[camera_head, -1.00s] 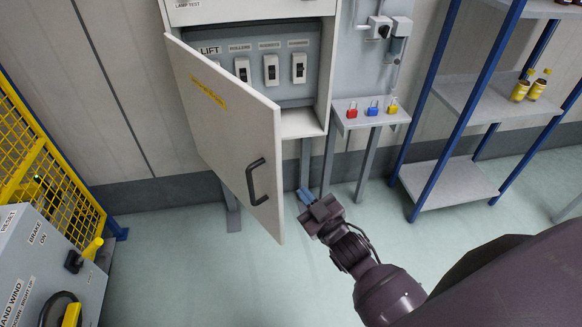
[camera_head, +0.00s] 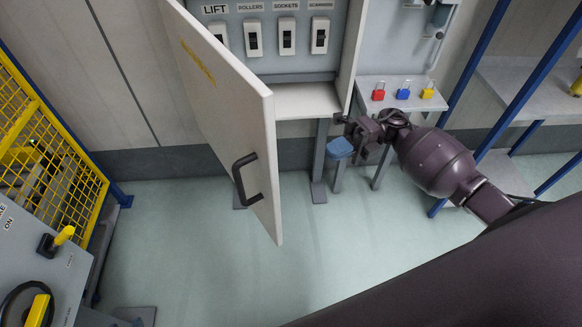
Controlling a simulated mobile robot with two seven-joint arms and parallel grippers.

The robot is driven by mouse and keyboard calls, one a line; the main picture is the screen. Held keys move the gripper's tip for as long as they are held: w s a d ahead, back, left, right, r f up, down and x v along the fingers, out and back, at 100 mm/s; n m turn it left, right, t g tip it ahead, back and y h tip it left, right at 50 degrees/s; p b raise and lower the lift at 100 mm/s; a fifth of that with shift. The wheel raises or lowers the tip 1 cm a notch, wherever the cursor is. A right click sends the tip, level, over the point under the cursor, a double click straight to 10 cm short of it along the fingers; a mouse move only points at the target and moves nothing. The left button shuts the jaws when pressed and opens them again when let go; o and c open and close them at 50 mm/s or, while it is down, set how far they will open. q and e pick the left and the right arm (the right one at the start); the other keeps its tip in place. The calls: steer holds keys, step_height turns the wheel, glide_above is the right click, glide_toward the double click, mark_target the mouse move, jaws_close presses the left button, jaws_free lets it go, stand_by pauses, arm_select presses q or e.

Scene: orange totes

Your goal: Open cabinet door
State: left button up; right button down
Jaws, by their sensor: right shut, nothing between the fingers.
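The white cabinet door (camera_head: 225,95) stands partly open, hinged at its left side and swung out toward me. Its dark handle (camera_head: 246,180) is near the free edge, low down. The open cabinet (camera_head: 300,98) shows a panel with several labelled switches. My right gripper (camera_head: 341,148), with blue finger pads, is shut and empty. It is to the right of the door's free edge, below the cabinet's lower right corner, and apart from the handle. My left gripper is not in view.
A small shelf (camera_head: 398,95) holds a red (camera_head: 379,92), a blue (camera_head: 403,91) and a yellow padlock (camera_head: 428,91). A blue-framed rack (camera_head: 525,85) stands at the right. A yellow mesh fence (camera_head: 50,160) and grey control box (camera_head: 35,265) are at the left. The floor between is clear.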

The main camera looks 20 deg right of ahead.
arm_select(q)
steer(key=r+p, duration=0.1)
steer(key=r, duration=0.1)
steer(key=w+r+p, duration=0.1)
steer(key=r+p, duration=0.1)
arm_select(e)
steer(key=s+a, duration=0.3)
steer(key=a, duration=0.9)
steer(key=shift+s+a+n+g+h, duration=0.15)
steer(key=shift+a+n+g+h, duration=0.15)
steer(key=shift+a+g+h, duration=0.1)
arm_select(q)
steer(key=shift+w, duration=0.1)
